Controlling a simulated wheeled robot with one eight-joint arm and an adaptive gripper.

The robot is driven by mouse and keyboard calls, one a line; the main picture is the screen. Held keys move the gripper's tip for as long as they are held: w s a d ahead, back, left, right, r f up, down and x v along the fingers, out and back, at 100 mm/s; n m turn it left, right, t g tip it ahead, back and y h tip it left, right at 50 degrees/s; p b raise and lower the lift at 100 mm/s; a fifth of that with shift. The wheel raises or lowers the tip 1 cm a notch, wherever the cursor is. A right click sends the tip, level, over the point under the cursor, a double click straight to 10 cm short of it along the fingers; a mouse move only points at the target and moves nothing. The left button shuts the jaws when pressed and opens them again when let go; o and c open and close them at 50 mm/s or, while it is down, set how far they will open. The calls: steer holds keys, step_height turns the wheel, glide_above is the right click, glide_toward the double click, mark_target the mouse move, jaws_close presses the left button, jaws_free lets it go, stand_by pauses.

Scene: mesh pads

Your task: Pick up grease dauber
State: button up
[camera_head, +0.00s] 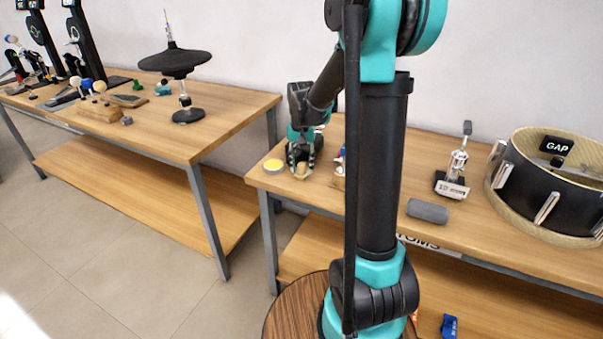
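My gripper (301,164) is low over the left end of the near workbench (279,182), pointing down. Its two fingers look spread apart. A small tan, rounded object (302,171) shows between or just beyond the fingertips; it may be the grease dauber, but it is too small and too covered to be sure. I cannot tell whether the fingers touch it. No other thing in view is clearly a grease dauber.
Right of my arm are a dark grey roll (427,211), a metal clamp-like device (453,178) and a drum (546,190). Another bench (215,119) at left carries a black disc stand (176,64).

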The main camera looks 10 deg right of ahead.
mark_target(302, 164)
jaws_close()
steer(key=shift+r, duration=0.1)
step_height(302, 164, up, 20)
stand_by(0.6)
steer(key=shift+c, duration=1.9)
jaws_free()
jaws_close()
